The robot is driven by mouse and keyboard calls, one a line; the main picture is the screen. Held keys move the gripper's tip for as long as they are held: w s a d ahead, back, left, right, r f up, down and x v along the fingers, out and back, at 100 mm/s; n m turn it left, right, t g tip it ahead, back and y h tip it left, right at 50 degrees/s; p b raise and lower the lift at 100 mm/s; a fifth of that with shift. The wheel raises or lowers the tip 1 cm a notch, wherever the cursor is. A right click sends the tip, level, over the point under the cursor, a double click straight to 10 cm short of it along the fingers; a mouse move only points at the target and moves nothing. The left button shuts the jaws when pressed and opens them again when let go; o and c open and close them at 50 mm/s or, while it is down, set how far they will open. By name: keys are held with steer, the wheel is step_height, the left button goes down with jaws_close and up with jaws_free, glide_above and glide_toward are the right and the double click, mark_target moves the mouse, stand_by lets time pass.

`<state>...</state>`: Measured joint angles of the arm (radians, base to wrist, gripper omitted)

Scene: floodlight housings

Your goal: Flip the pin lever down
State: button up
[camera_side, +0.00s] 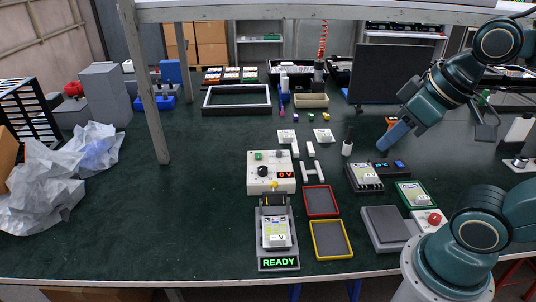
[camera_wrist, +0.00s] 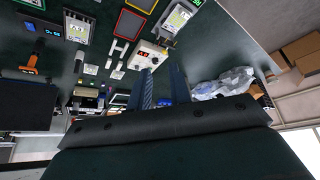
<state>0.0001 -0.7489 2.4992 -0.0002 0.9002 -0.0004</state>
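The pin lever (camera_side: 274,187), with a yellow tip, stands at the back end of a grey fixture (camera_side: 278,263) with a green READY display at its front. It appears raised. A light housing (camera_side: 276,232) with a labelled face sits in the fixture. In the wrist view the housing (camera_wrist: 177,19) shows near the top, and the lever is too small to make out clearly. My gripper (camera_side: 383,146) is high over the right part of the table, well away from the lever. In the wrist view its two fingers (camera_wrist: 162,80) are apart with nothing between them.
A white control box (camera_side: 270,181) with a red display stands just behind the fixture. A red tray (camera_side: 320,201) and a yellow tray (camera_side: 331,240) lie to its right. Housings and a grey block (camera_side: 388,228) stand farther right. The table left of the fixture is clear.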

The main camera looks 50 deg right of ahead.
steer(key=shift+w, duration=0.1)
jaws_close()
steer(key=w+d+n+g+y, duration=0.15)
steer(key=w+n+g, duration=0.25)
steer(key=w, duration=1.5)
steer(key=w+d+f+n+g, duration=0.1)
steer(key=w+d+f+n, duration=0.1)
steer(key=w+f, duration=0.4)
steer(key=w+d+f+n+g, duration=0.2)
steer(key=w+d+f, duration=0.2)
steer(key=w+f, duration=0.3)
steer(key=shift+w+f+y, duration=0.15)
steer(key=shift+f+y, duration=0.2)
steer(key=shift+f, duration=0.05)
